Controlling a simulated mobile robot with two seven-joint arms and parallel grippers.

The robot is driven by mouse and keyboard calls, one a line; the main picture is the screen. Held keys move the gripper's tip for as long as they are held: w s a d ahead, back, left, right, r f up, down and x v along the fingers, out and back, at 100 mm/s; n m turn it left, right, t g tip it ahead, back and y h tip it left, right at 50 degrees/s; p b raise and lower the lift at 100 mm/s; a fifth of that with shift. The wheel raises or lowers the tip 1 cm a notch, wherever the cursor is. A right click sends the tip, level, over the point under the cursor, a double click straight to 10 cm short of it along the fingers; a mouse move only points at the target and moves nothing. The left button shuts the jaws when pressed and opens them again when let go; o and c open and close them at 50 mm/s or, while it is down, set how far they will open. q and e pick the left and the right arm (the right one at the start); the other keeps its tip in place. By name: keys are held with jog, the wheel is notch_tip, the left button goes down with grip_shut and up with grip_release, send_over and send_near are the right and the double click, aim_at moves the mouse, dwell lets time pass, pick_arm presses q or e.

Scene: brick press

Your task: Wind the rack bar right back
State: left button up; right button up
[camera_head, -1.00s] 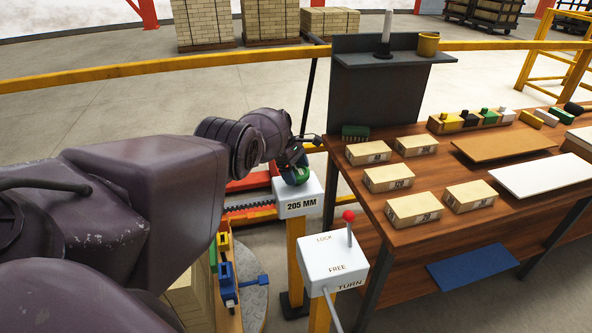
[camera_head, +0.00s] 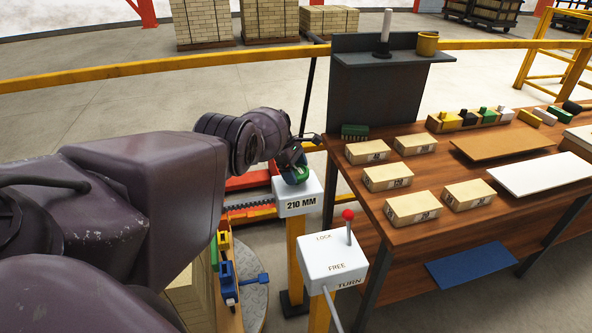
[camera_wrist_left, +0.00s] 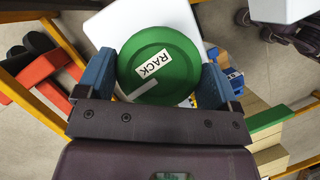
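The rack bar (camera_head: 252,212) is a dark toothed bar running into the left side of a white box (camera_head: 296,203), whose front reads 210 MM. On the box sits a green round knob (camera_head: 301,176), and in the left wrist view the green knob (camera_wrist_left: 160,80) carries a RACK label. My left gripper (camera_head: 292,170) comes down over the knob. In the wrist view the blue fingers of my left gripper (camera_wrist_left: 158,88) lie against the knob's two sides. My left arm hides part of the press. My right gripper is out of view.
A white lever box (camera_head: 332,262) marked LOCK, FREE and TURN has a red-knobbed lever (camera_head: 348,216). A wooden bench (camera_head: 470,225) with several pale bricks stands close on the right. A yellow rail (camera_head: 150,68) runs behind.

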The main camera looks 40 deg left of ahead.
pick_arm(q)
jog(key=shift+o, duration=0.9)
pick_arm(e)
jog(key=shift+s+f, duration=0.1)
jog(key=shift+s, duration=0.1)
pick_arm(q)
jog(key=shift+a+r, duration=0.2)
jog(key=shift+r, duration=0.35)
jog(key=p+v, duration=0.4)
jog(key=v, duration=0.5)
jog(key=shift+a+r, duration=0.15)
jog(key=shift+r, duration=0.1)
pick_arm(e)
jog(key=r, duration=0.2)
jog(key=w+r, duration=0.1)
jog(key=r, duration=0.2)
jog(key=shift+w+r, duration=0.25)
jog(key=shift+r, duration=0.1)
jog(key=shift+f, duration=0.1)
